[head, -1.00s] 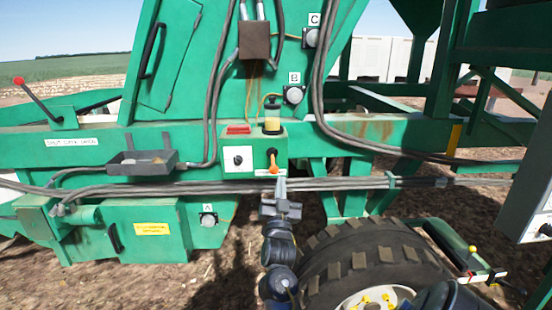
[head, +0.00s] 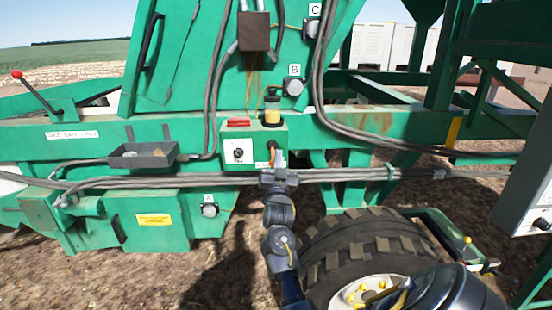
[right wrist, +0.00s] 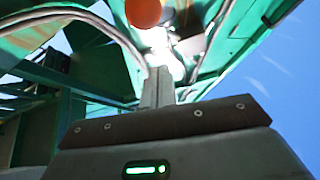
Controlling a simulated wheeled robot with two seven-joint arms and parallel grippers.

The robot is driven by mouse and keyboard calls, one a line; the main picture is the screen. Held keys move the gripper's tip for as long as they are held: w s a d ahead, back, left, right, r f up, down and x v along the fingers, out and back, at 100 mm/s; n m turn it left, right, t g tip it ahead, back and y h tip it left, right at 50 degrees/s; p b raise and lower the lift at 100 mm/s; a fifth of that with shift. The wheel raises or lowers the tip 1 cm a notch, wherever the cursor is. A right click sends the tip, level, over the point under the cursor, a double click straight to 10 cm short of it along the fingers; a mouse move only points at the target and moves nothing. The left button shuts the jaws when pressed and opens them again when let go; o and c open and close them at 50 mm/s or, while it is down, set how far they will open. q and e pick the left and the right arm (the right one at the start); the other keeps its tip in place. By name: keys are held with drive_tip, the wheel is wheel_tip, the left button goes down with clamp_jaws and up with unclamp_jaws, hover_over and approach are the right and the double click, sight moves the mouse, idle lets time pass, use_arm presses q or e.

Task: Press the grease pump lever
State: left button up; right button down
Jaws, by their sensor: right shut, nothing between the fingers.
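The grease pump unit (head: 239,152) is a small pale green panel on the machine's green beam, topped by a yellow reservoir (head: 272,117) with a dark cap. Its lever (head: 263,164) shows as a small orange piece at the panel's lower right, partly hidden by my right gripper (head: 273,167). That gripper points up at the lever, shut and empty. In the right wrist view, the lever's round orange end (right wrist: 143,12) is at the top edge, just beyond the closed fingertips (right wrist: 158,80). I cannot tell whether they touch. My left gripper is not in view.
Grey hoses (head: 345,175) run across the machine just beside my right gripper. A large tyre (head: 370,245) stands at lower right. A dark tray (head: 142,156) is left of the pump. A grey control box (head: 525,195) is at the right edge.

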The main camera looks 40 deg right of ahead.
sight(273, 155)
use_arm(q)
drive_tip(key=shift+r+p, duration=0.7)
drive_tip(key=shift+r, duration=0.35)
use_arm(e)
drive_tip(key=shift+w+d+f, duration=0.35)
drive_tip(key=shift+w+f, duration=0.25)
drive_tip(key=shift+f, duration=0.15)
drive_tip(key=shift+w+d+f, duration=0.3)
drive_tip(key=shift+w+f, duration=0.25)
drive_tip(key=shift+f, duration=0.15)
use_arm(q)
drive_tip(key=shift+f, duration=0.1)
